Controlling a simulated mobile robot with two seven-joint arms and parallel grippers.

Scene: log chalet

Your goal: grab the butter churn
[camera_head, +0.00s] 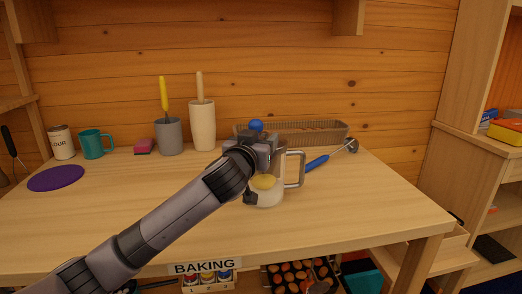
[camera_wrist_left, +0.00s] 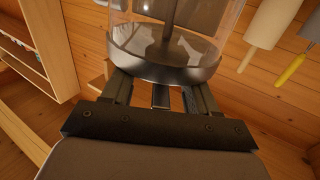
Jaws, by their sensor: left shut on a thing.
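The butter churn appears to be the clear jar (camera_head: 268,198) with a yellow patch low in its body and a pale handle on its right, near the middle of the table. In the left wrist view the jar (camera_wrist_left: 190,48) has a clear wall, a dark metal end and a central rod inside. My left gripper (camera_head: 266,152) is at its upper part and hides much of it in the head view. In the left wrist view the left gripper's fingers (camera_wrist_left: 161,95) are shut on its metal end. A blue knob (camera_head: 256,125) shows just above the gripper. My right gripper is not in view.
A wicker basket (camera_head: 325,126) stands behind, and a blue-handled tool (camera_head: 318,162) lies right of the jar. A cream crock (camera_head: 202,125), grey cup (camera_head: 168,136), teal mug (camera_head: 92,144) and purple disc (camera_head: 56,178) stand left. The table front is mostly clear.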

